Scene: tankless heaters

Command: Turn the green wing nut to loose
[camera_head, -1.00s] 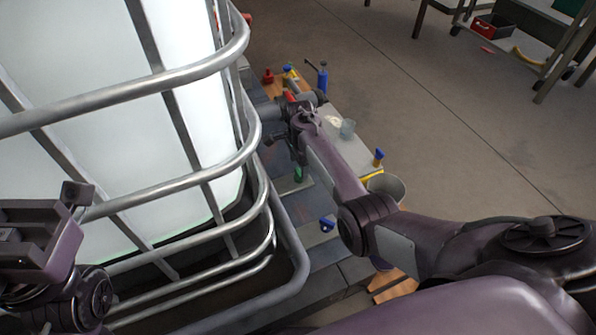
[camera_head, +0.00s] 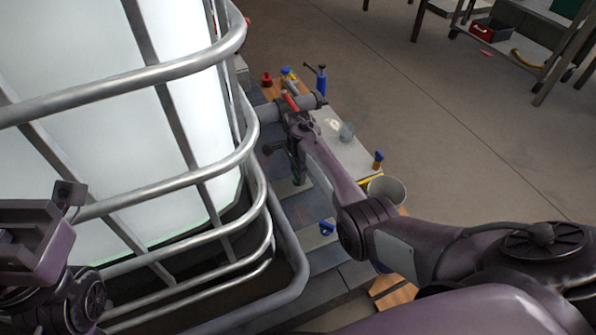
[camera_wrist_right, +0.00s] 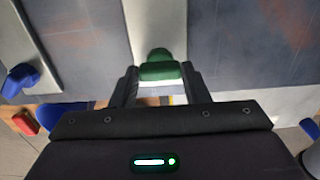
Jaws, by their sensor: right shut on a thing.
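The green wing nut (camera_wrist_right: 158,70) shows in the right wrist view, between the two dark fingers of my right gripper (camera_wrist_right: 160,82). The fingers are closed on its sides, and its rounded green top rises past them. In the head view my right gripper (camera_head: 299,172) points down over the grey bench, and its body and wrist hide most of the nut. My left gripper (camera_head: 30,240) is at the left edge of the head view, in front of the caged tank and away from the bench. Its fingers cannot be made out.
A white tank in a metal cage (camera_head: 150,75) fills the left, close to my right wrist. Open floor lies to the right.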

